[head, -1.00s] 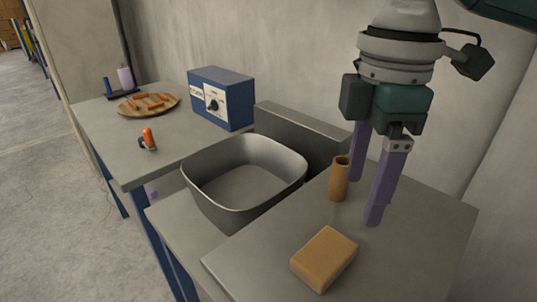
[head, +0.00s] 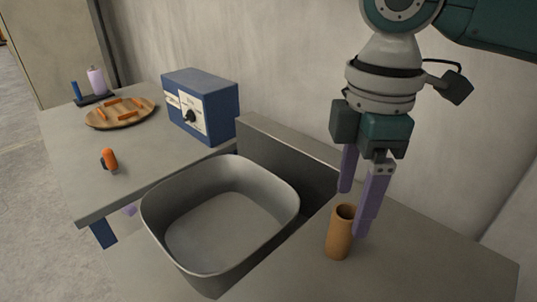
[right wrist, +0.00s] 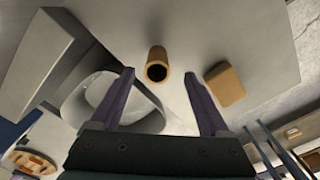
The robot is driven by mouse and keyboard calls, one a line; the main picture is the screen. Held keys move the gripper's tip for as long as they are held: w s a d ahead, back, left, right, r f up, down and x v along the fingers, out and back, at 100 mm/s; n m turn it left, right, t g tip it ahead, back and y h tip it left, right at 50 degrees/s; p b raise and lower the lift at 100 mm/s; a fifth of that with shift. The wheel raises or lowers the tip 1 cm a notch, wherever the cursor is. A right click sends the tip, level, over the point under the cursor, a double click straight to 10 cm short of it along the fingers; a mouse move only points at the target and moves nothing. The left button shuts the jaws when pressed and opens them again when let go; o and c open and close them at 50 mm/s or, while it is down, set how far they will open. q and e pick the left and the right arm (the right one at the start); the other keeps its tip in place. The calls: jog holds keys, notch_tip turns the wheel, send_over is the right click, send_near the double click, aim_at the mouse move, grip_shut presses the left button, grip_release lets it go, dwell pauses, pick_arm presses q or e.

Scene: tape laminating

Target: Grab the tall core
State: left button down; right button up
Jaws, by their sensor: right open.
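The tall core is a brown, hollow, upright tube (head: 339,234) on the grey worktop at the right of the head view. My right gripper (head: 353,212) points down with its purple fingers apart and empty. In the head view one fingertip is close beside the core's right side and the other is behind it; I cannot tell if they touch. In the right wrist view the core (right wrist: 157,58) shows between the fingertips, slightly beyond them, with its dark open end facing the camera. My left gripper is in neither view.
A grey basin (head: 220,225) stands left of the core, with a raised grey ledge (head: 290,160) behind. A tan block (right wrist: 225,84) lies near the core in the right wrist view. A blue box (head: 203,105), a round wooden plate (head: 120,121) and an orange-topped item (head: 110,159) are farther left.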

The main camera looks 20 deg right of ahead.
aim_at(347, 212)
notch_tip(347, 212, down, 6)
jog(key=shift+w+r+b, duration=0.15)
jog(key=shift+b, duration=0.45)
grip_shut()
